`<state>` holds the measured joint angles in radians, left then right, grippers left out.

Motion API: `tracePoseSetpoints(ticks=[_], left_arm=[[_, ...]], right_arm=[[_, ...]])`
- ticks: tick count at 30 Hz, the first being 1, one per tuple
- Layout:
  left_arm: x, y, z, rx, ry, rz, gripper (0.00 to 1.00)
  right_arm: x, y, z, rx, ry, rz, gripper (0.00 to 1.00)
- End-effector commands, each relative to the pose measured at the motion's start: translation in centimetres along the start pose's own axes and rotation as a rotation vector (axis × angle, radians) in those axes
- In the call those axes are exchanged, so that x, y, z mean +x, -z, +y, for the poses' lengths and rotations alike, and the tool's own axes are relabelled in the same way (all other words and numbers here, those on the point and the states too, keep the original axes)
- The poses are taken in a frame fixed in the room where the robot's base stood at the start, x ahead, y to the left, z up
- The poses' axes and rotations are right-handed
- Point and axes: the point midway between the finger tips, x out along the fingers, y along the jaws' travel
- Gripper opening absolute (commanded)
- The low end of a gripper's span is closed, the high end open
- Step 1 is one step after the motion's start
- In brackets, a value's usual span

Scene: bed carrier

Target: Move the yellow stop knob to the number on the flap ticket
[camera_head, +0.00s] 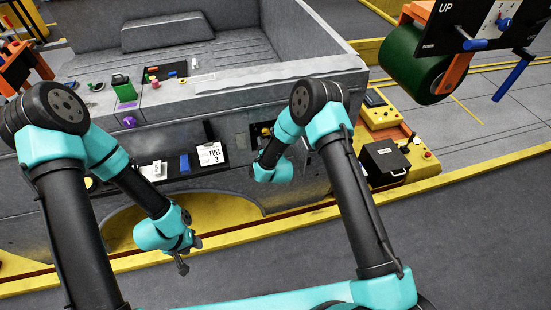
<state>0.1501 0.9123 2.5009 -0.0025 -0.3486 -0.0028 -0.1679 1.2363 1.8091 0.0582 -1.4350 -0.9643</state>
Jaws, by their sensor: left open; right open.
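The ticket (210,154) is a white card reading "FUEL 3", standing on the side of the grey carrier bed. A small yellow knob (266,131) shows in a dark recess of the side wall, right of the ticket. My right forearm partly covers this recess. My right gripper (272,173) is just below the knob and in front of the wall. Its fingers are mostly hidden by its own wrist, and it holds nothing that I can see. My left gripper (184,256) is open and empty, low in front of the yellow wheel arch, below and left of the ticket.
A blue block (184,163) and a white switch piece (153,171) sit left of the ticket. A purple knob (129,122) is on the wall above. A yellow control box (382,112) and black box (384,161) stand right. A green roller (412,65) hangs upper right.

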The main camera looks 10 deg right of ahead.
Motion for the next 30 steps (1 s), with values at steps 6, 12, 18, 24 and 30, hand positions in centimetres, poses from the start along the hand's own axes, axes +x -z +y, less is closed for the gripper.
tracePoseSetpoints(ticks=[6,12,18,24,30], left_arm=[[0.0,0.0,0.0,0.0,0.0,0.0,0.43],[0.0,0.0,0.0,0.0,0.0,0.0,0.43],[0.0,0.0,0.0,0.0,0.0,0.0,0.43],[0.0,0.0,0.0,0.0,0.0,0.0,0.43],[0.0,0.0,0.0,0.0,0.0,0.0,0.43]], right_arm=[[-4.3,0.0,0.0,-0.001,0.003,-0.002,0.6],[-8.2,0.0,-0.1,-0.001,0.003,-0.002,0.6],[-11.3,-0.1,0.0,0.0,0.002,-0.002,0.6],[-12.6,0.0,0.0,0.0,0.0,-0.001,0.6],[-12.7,0.0,0.0,0.0,0.0,0.0,0.6]])
